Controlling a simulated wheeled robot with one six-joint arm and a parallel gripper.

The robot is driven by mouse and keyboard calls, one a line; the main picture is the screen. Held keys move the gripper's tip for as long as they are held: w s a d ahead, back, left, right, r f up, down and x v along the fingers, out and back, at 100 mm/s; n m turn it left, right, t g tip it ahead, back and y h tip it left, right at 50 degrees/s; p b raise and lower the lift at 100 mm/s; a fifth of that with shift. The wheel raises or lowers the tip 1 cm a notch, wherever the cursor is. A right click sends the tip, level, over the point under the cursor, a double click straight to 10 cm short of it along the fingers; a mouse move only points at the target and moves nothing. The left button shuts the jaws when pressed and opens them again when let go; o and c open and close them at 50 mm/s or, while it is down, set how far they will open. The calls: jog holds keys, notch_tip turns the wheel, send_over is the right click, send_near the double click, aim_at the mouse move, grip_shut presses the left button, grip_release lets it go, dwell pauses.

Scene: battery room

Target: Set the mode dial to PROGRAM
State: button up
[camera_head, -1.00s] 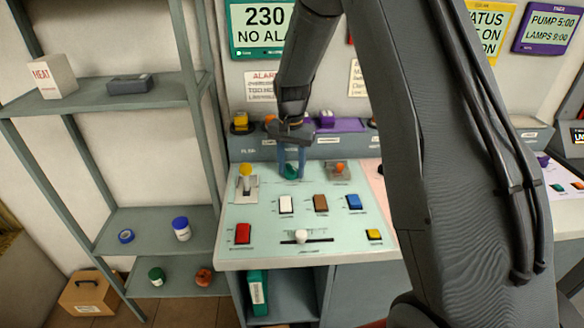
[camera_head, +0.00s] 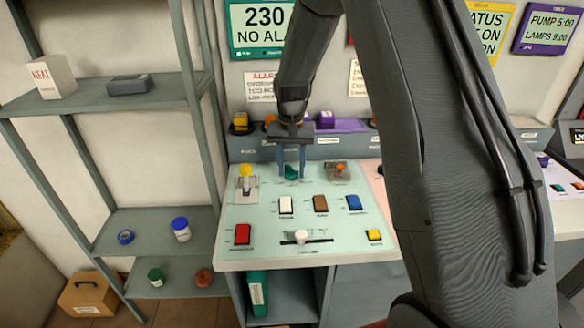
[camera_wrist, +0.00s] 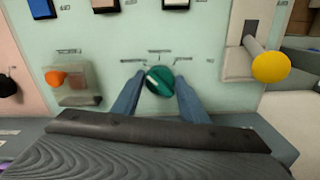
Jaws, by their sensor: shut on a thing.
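The mode dial looks to be the round green knob (camera_head: 291,172) at the back of the pale green panel; it also shows in the wrist view (camera_wrist: 160,81). Small labels surround it, too blurred to read. My gripper (camera_head: 291,170) points down at the knob. In the wrist view, my gripper's two blue fingers (camera_wrist: 160,90) stand on either side of the knob and are shut on it. A lighter line runs across the knob's face. Its exact setting cannot be read.
A yellow-knobbed lever (camera_head: 246,170) stands left of the dial, and an orange knob under a clear cover (camera_head: 340,169) stands right. White (camera_head: 286,204), brown (camera_head: 320,203) and blue (camera_head: 353,202) switches and a slider (camera_head: 301,237) lie nearer. Shelves (camera_head: 150,100) stand left.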

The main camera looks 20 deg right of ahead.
aim_at(292, 168)
jog(key=o, duration=0.9)
jog(key=shift+o, duration=0.2)
jog(key=shift+r, duration=0.1)
notch_tip(292, 168, up, 8)
jog(key=shift+f+b, duration=0.15)
jog(key=shift+b, duration=1)
jog(key=s+f+n, duration=0.1)
jog(key=s, duration=0.7)
jog(key=s+f+n+t, duration=0.1)
jog(key=s+n, duration=0.1)
jog(key=s, duration=0.7)
jog(key=s+f+n, duration=0.1)
jog(key=s, duration=0.8)
jog(key=shift+f, duration=0.1)
